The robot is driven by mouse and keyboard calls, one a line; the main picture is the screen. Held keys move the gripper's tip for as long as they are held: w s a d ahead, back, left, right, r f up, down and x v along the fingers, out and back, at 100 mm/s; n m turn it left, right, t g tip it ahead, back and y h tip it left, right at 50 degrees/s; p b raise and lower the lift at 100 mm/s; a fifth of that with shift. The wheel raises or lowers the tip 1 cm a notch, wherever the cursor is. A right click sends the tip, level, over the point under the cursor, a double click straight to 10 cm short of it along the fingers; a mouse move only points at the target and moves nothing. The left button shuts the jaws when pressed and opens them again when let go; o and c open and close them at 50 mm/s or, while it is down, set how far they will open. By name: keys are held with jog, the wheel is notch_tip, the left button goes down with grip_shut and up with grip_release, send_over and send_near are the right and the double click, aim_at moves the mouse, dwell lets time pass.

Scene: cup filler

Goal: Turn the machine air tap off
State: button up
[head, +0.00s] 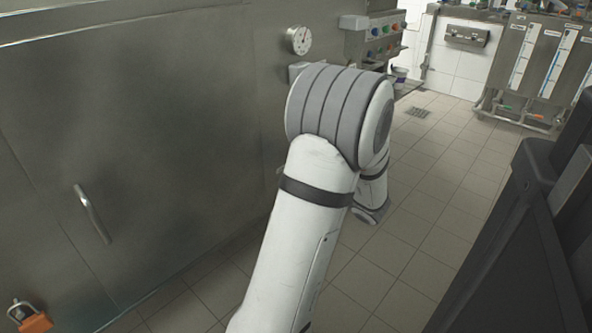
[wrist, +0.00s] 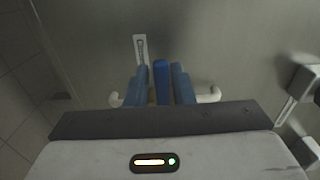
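In the wrist view, a bright blue bar (wrist: 161,82), seemingly the tap's lever, stands upright between the two darker blue fingers of my gripper (wrist: 160,86). A narrow gap shows between the bar and the left finger. The right finger is very close to the bar, and I cannot tell whether they touch. My gripper looks open around the bar. Pale curved pipe ends (wrist: 209,95) show on both sides behind the fingers. The tap's body is mostly hidden by my gripper. In the head view my arm hides both the gripper and the tap.
A steel machine wall (head: 150,110) fills the left, with a door handle (head: 92,213) and an orange fitting (head: 34,320) low down. A round gauge (head: 299,40) is above my arm. A dark structure (head: 530,230) stands close on the right. Tiled floor (head: 420,215) is clear between.

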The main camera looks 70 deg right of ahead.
jog(key=shift+o, duration=1.3)
jog(key=shift+w+a, duration=0.1)
jog(key=shift+w, duration=0.05)
jog(key=p+v, duration=0.2)
jog(key=v, duration=0.5)
jog(key=shift+s+p, duration=0.3)
jog(key=shift+s, duration=0.05)
jog(key=shift+a+r, duration=0.1)
